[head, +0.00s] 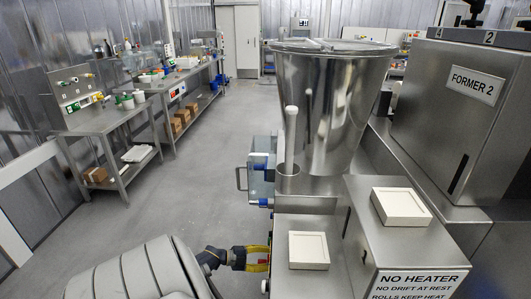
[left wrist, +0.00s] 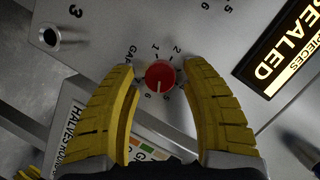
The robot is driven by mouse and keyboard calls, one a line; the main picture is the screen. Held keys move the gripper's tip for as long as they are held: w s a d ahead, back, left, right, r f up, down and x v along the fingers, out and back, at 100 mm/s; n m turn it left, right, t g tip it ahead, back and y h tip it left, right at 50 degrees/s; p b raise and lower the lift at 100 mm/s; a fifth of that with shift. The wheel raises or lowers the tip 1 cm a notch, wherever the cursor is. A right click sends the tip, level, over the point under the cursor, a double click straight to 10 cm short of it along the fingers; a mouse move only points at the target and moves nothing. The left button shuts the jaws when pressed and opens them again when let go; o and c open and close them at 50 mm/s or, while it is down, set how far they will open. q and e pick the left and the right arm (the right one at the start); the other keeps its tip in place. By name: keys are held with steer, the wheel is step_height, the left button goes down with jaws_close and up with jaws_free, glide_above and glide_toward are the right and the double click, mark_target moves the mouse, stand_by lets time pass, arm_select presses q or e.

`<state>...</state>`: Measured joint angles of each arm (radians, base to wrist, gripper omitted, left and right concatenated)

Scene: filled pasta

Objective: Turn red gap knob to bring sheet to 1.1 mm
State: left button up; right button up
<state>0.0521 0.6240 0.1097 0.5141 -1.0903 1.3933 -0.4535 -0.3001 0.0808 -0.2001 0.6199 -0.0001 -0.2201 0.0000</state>
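The red gap knob (left wrist: 159,75) shows in the left wrist view on a grey metal panel, inside a ring of printed numbers, with the word GAP beside it. A pale pointer line on the knob points down in that view, close to the 6. My left gripper (left wrist: 158,78) is open, its yellow fingers on either side of the knob with gaps between. In the head view my left gripper (head: 250,258) is at the left side of the steel machine; the knob is hidden there. No pasta sheet or thickness reading can be made out. My right gripper is not in view.
A large steel hopper (head: 330,110) stands on the machine. Two cream trays (head: 308,250) lie on its top. The FORMER 2 box (head: 465,110) is at right. A sign (left wrist: 290,55) reading SEALED PIECES is right of the knob. The floor (head: 215,170) at left is clear.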

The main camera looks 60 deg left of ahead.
arm_select(q)
jaws_close()
stand_by(0.4)
steer(key=shift+m+t+y, duration=0.3)
steer(key=shift+m+t, duration=0.4)
steer(key=shift+m, duration=1.3)
steer(key=shift+o, duration=1.2)
jaws_free()
steer(key=v, duration=1.2)
steer(key=shift+f, duration=0.15)
